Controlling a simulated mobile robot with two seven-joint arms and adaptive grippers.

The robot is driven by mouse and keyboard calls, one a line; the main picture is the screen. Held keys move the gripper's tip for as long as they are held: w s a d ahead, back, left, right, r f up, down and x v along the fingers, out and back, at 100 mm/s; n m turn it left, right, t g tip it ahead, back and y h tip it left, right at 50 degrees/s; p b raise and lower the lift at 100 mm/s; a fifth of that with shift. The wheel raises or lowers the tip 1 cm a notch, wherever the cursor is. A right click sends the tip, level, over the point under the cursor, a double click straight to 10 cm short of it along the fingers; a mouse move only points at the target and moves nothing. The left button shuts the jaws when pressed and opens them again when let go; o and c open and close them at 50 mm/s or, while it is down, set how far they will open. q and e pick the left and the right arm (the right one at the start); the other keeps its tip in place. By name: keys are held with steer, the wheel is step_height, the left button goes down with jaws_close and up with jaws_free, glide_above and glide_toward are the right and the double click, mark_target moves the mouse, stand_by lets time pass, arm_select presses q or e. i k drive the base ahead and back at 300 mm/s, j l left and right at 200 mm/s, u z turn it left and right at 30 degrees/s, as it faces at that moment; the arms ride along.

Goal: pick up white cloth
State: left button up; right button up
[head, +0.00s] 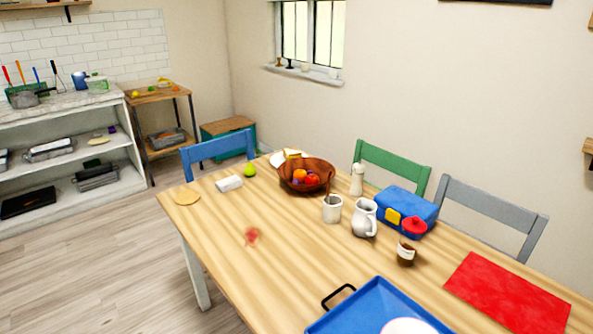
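A small white folded thing, which looks like the white cloth (229,184), lies on the wooden table (215,221) near its far left end. Neither of my grippers is in the head view.
A brown bowl of fruit (289,184), a white mug (332,209), a white jug (364,219), a blue box (407,203) and a jar (406,252) stand right of the cloth. A blue tray (358,314) lies at the near edge.

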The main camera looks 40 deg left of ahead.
mark_target(235, 180)
steer(key=j+z, duration=0.2)
steer(key=j, duration=0.45)
steer(key=j+z, duration=0.2)
steer(key=j, duration=0.4)
steer(key=k+j+z, duration=0.2)
steer(key=j, duration=0.4)
steer(key=j+z, duration=0.2)
steer(key=j, duration=0.45)
